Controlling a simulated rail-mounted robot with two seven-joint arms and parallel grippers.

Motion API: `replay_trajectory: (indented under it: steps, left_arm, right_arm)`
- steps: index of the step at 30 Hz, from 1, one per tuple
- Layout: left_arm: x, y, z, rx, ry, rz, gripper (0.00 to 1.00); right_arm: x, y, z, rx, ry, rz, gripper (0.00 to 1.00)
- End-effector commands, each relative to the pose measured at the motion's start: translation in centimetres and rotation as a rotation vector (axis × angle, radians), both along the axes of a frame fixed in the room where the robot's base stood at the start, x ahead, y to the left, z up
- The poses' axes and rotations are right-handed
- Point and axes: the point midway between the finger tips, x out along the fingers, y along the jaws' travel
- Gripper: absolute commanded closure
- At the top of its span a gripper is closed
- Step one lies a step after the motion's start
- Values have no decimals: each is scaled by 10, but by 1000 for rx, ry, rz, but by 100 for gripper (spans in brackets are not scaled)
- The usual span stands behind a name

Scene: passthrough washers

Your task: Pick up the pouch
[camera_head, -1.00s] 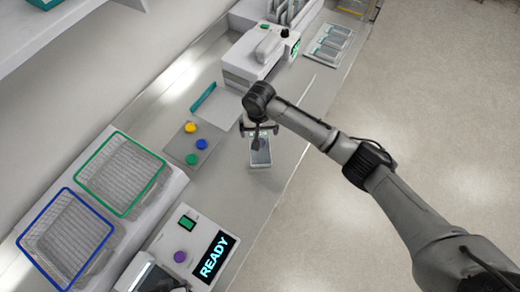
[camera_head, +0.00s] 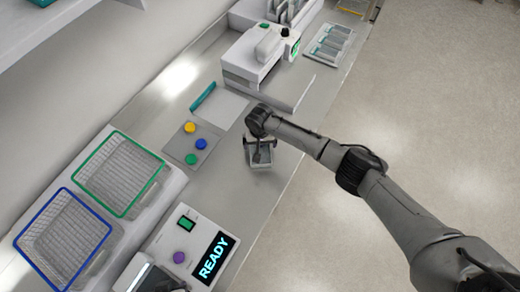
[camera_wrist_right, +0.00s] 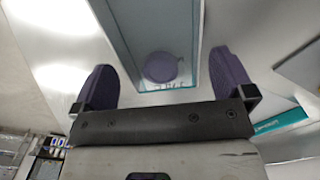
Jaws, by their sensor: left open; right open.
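The pouch (camera_head: 262,165) shows in the head view as a small pale-rimmed grey rectangle on the counter, partly hidden under my right gripper (camera_head: 260,153). In the right wrist view the pouch (camera_wrist_right: 150,85) is greyish with a teal edge, faint lettering and a round purple spot. It lies beyond the fingers of my right gripper (camera_wrist_right: 165,90), which are spread apart and empty. I cannot tell the remaining height.
A button plate (camera_head: 191,145) and a teal-edged pale sheet (camera_head: 222,106) lie beside the pouch. A white machine (camera_head: 252,62) stands behind. Green-rimmed (camera_head: 122,136) and blue-rimmed (camera_head: 106,232) baskets and a READY panel (camera_head: 214,258) are nearer. The counter's right edge is close.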

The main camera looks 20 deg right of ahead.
Motion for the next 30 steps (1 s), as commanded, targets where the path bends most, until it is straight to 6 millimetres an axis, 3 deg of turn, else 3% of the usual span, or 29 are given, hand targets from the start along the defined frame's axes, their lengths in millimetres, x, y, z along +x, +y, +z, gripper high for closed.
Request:
replay_trajectory:
  steps: [6,15,30]
  left_arm:
    - [0,-2,-3,-8,0,5,57]
    - [0,-1,-3,-5,0,4,57]
    - [0,2,-4,7,0,-4,57]
  right_arm:
    - [0,0,-21,1,0,0,0]
    - [0,0,-24,1,0,0,0]
    - [0,0,-24,1,0,0,43]
